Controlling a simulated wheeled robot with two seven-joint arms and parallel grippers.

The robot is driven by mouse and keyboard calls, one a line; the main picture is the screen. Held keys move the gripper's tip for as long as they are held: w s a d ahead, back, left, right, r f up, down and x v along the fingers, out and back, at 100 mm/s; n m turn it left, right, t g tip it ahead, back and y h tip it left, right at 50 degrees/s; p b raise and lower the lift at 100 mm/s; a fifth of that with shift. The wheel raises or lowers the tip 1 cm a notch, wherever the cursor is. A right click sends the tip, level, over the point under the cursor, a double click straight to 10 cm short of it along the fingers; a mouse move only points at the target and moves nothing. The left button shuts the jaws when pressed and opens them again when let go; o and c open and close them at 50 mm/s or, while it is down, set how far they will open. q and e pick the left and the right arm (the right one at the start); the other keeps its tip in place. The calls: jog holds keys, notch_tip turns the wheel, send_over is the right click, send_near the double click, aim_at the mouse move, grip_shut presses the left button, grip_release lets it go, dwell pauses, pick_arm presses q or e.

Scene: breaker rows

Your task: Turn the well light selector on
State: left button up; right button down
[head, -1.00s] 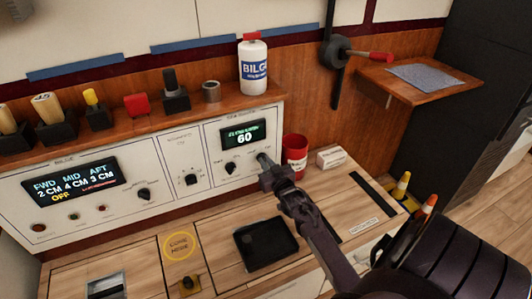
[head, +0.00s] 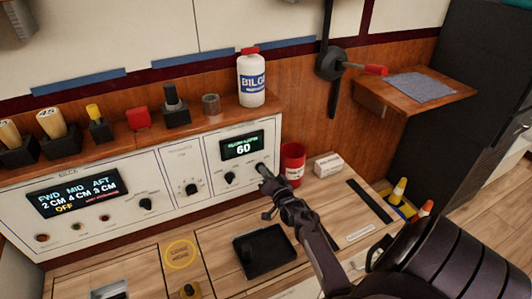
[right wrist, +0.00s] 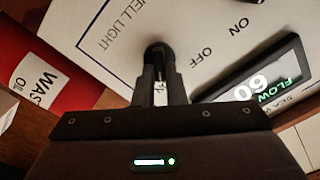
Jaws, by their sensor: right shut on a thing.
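The well light selector (right wrist: 158,48) is a small black round knob on the white panel, with WELL LIGHT printed to one side and OFF and ON to the other in the right wrist view. My right gripper (right wrist: 159,72) is shut on this knob, its fingers reaching straight to the panel. In the head view my right gripper (head: 263,172) meets the panel's lower right, below and right of the lit 60 display. The fingers hide much of the knob, and I cannot tell which mark it points to. My left gripper is out of view.
A red cup (head: 292,166) and a small white box (head: 328,165) stand close right of my right gripper. A black tray (head: 264,252) lies on the counter below. Other black knobs (head: 230,178) sit left on the panel. A white BILGE bottle (head: 251,80) stands on the ledge above.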

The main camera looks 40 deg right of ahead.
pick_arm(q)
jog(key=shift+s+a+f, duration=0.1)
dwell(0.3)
pick_arm(e)
jog(key=c, duration=1.5)
grip_release()
